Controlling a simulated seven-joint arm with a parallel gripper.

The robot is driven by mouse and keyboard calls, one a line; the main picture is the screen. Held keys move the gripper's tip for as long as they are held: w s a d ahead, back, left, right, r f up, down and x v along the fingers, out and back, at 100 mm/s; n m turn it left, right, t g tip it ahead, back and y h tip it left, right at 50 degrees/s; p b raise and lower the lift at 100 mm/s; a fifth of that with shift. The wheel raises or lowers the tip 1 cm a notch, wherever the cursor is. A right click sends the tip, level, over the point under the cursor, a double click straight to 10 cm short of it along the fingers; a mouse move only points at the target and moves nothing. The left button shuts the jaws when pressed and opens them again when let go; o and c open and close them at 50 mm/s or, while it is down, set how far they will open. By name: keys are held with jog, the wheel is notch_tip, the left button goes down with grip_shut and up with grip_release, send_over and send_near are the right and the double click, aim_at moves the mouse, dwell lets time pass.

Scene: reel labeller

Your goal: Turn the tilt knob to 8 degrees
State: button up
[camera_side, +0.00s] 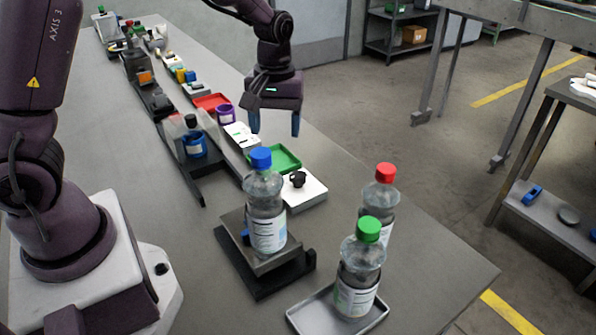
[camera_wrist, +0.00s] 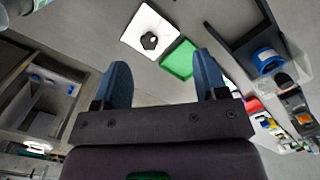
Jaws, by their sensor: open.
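A black knob (camera_side: 297,179) sits on a white plate (camera_side: 308,193), right of the blue-capped bottle. I cannot read any scale or angle on it. In the wrist view the knob (camera_wrist: 149,41) and its white plate (camera_wrist: 163,26) show beyond my fingertips. My gripper (camera_side: 275,123) is open and empty. It hangs above and behind the knob, apart from it, over the area by the green tray. In the wrist view its two blue fingers (camera_wrist: 161,62) are spread wide.
A green tray (camera_side: 287,156) lies beside the white plate. A blue-capped bottle (camera_side: 266,205) stands on a dark stand (camera_side: 263,288) in front. A green-capped bottle (camera_side: 358,273) stands on a grey tray (camera_side: 303,318), with a red-capped bottle (camera_side: 384,188) behind. The table's right edge is near.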

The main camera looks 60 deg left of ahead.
aim_at(298, 175)
jog(key=w+a+f+n, duration=0.2)
jog(key=w+f+n, duration=0.1)
jog(key=w+n, duration=0.45)
jog(key=shift+n, duration=0.35)
jog(key=f, duration=0.8)
jog(key=s+f, duration=0.1)
jog(key=f, duration=0.4)
jog(key=shift+a, duration=0.1)
jog(key=shift+r, duration=0.1)
jog(key=c, duration=0.9)
